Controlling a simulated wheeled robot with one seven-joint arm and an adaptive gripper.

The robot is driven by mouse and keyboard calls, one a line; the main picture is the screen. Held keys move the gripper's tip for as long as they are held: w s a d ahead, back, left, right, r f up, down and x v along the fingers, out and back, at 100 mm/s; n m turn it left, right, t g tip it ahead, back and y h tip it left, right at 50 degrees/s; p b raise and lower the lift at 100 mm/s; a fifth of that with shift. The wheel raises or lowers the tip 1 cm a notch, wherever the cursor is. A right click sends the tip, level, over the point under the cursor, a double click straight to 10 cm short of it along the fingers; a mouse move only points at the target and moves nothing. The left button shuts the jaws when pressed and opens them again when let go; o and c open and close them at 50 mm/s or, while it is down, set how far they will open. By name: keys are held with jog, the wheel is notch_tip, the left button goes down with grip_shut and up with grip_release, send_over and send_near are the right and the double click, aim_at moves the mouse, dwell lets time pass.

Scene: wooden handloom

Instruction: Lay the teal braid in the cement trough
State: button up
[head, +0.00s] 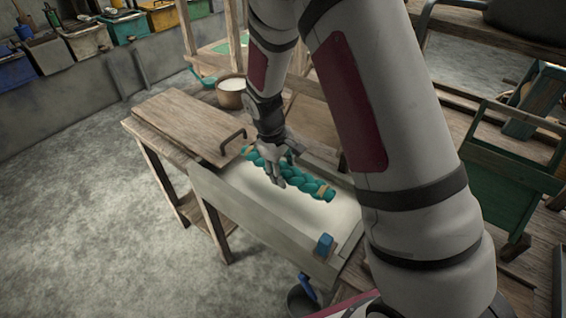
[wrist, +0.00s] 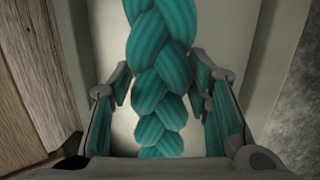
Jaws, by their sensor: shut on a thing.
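The teal braid (head: 312,185) is a thick plaited length with tan ties near its ends. My gripper (head: 278,178) is shut on it around its middle. In the wrist view the braid (wrist: 164,75) runs between the two fingers (wrist: 165,105), and its far end is cut off by the frame. The pale cement trough (head: 240,215) lies below the braid, with a light, smooth inside. The braid is over the trough; I cannot tell whether it touches the trough floor. My arm hides the trough's right part.
A wooden board with a dark handle (head: 185,122) adjoins the trough on the left. A blue block (head: 324,245) sits at the trough's near edge. A pot of white stuff (head: 232,92) stands behind. Green crates and wooden frames crowd the right. The floor at left is clear.

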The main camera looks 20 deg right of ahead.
jog(key=shift+a+b+x, duration=0.2)
jog(key=shift+b+x, duration=0.25)
jog(key=shift+x, duration=0.65)
jog(key=shift+a+b+x, duration=0.25)
jog(key=shift+b+x, duration=0.25)
jog(key=shift+x, duration=0.55)
jog(key=shift+a+b+x, duration=0.2)
jog(key=shift+b+x, duration=0.25)
jog(key=shift+x, duration=0.65)
jog(key=shift+f, duration=0.1)
jog(key=o, duration=1.5)
jog(key=shift+o, duration=0.2)
jog(key=v, duration=1.2)
